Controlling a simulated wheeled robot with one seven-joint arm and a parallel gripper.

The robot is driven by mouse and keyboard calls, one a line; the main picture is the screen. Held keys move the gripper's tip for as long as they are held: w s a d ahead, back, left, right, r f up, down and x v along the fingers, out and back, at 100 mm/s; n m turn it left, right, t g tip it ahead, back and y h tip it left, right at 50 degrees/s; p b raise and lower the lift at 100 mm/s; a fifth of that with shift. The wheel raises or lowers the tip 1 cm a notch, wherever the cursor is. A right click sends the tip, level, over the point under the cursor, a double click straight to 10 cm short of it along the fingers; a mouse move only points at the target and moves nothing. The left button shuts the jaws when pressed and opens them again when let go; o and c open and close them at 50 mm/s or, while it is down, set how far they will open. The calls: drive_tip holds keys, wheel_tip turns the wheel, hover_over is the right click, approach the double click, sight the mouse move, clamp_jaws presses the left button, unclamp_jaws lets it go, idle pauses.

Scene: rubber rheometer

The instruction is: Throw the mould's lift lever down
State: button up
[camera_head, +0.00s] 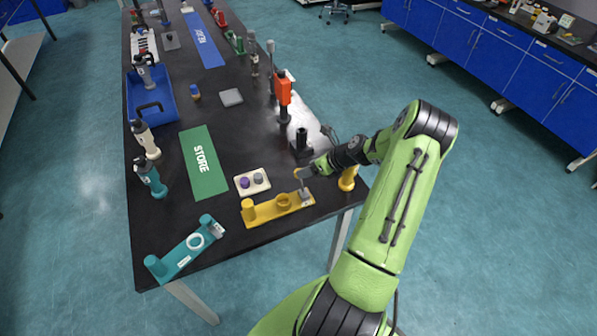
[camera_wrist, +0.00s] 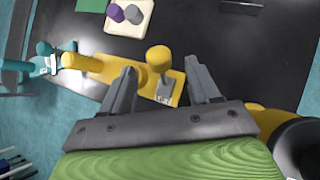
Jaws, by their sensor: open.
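A yellow fixture (camera_head: 265,211) lies near the table's front edge, with a post at its left end, a ring in the middle and a lever (camera_head: 302,184) at its right end. The lever has a yellow knob and a grey stem, and stands raised. In the wrist view the knob (camera_wrist: 158,58) shows between the two fingers, with the yellow fixture (camera_wrist: 118,72) beneath. My gripper (camera_head: 308,171) is beside the lever's top in the head view. In the wrist view my gripper (camera_wrist: 161,70) is open, with space between each finger and the knob.
A teal fixture (camera_head: 180,258) lies at the front left. A pale block with purple and grey pieces (camera_head: 252,182) lies behind the yellow fixture. A yellow upright piece (camera_head: 347,180) stands at right. The green STORE mat (camera_head: 204,163) is clear.

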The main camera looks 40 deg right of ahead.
drive_tip(key=v, duration=0.7)
drive_tip(key=shift+s+r, duration=0.25)
drive_tip(key=shift+d, duration=0.1)
drive_tip(key=a+r+n+g+h, duration=0.2)
drive_tip(key=a+r+n+g, duration=0.2)
drive_tip(key=a+r+n, duration=1.4)
drive_tip(key=s+a+r+n, duration=0.2)
drive_tip(key=s+a+n, duration=0.4)
drive_tip(key=s+n, duration=0.2)
drive_tip(key=s+a+r+n+t+h, duration=0.1)
drive_tip(key=s+a+r+n, duration=0.2)
drive_tip(key=s+a+n, duration=0.4)
drive_tip(key=shift+s+n+t, duration=0.3)
drive_tip(key=shift+s+n, duration=0.35)
drive_tip(key=shift+n, duration=0.45)
drive_tip(key=shift+r, duration=0.1)
